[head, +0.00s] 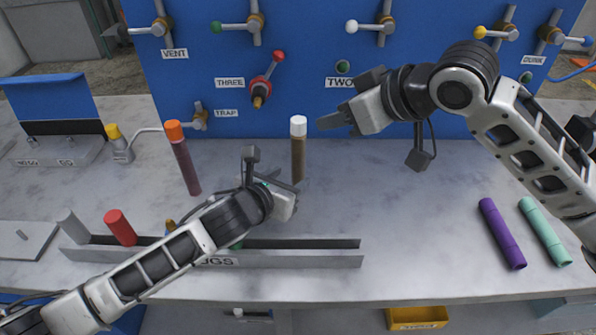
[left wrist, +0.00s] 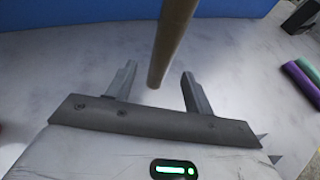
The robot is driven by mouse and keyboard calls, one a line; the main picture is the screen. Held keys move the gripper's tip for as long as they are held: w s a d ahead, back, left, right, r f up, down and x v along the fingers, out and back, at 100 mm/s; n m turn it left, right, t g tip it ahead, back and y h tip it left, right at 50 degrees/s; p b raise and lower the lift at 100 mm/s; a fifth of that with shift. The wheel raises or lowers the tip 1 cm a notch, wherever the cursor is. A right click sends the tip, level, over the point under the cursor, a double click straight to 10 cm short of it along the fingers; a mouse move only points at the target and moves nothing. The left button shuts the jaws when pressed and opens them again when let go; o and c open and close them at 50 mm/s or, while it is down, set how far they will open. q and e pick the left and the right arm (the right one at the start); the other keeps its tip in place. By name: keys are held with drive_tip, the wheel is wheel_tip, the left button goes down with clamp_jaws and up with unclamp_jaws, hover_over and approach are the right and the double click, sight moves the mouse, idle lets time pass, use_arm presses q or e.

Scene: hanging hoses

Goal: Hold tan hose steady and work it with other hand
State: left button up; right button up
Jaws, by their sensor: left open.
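The tan hose (head: 298,160) hangs upright below a white cap (head: 298,126) in the middle of the head view. In the left wrist view the tan hose (left wrist: 172,42) comes down from the top edge, and its lower end shows between the fingertips, touching neither. My left gripper (left wrist: 158,74) is open and empty. In the head view my left gripper (head: 288,193) is just below the hose's lower end, its fingers mostly hidden. My right gripper (head: 335,121) is to the right of the white cap, pointing left. I cannot tell whether its jaws are open.
A dark red hose (head: 186,168) with an orange cap hangs to the left. A long grey rack (head: 320,262) lies in front, with a red piece (head: 119,228) at its left. Purple (head: 502,234) and mint (head: 545,232) tubes lie right. The blue panel (head: 190,70) with valves stands behind.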

sight(295, 175)
use_arm(q)
drive_tip(key=shift+x, duration=2.75)
